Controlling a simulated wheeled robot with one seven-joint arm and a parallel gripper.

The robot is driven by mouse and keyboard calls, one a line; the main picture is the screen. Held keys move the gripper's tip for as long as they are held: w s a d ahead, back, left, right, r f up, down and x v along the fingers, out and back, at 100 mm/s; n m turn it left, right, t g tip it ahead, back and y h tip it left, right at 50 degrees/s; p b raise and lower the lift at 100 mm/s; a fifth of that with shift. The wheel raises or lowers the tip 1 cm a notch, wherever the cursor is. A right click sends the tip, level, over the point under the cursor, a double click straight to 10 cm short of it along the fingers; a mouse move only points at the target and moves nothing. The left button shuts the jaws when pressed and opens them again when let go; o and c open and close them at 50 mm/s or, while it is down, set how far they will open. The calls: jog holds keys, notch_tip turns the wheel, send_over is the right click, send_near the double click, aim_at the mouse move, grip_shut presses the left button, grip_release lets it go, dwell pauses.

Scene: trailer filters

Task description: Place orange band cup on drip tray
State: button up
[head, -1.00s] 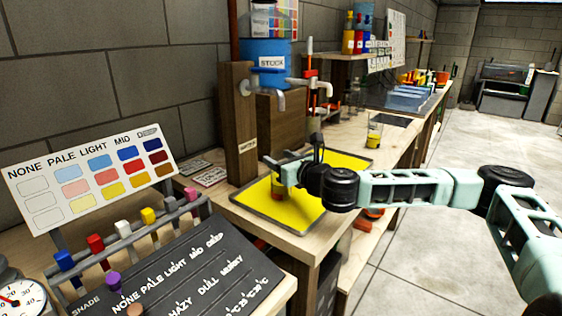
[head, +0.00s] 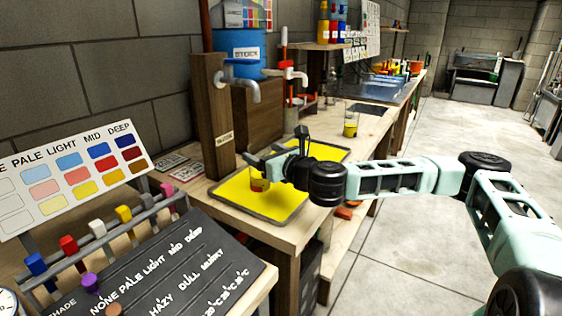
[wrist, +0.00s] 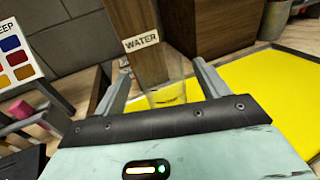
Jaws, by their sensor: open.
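The drip tray (head: 232,199) is a grey-rimmed tray with a yellow surface on the near end of the bench. A clear cup (head: 259,183) with an orange-red band stands on the yellow surface, partly hidden by my gripper. My gripper (head: 262,168) is open, with its fingers at the cup. In the wrist view the clear cup (wrist: 167,95) shows between the two spread fingers, with yellow seen through it. Its base is hidden by the gripper body, and contact with the fingers cannot be told.
A wooden post labelled WATER (head: 213,115) and a blue STOCK tank (head: 238,52) with taps stand behind the tray. Another cup (head: 351,124) stands farther along the bench. A colour chart (head: 75,180) and a row of coloured knobs are at the left.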

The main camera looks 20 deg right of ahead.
jog(key=v, duration=0.9)
jog(key=shift+s, duration=0.15)
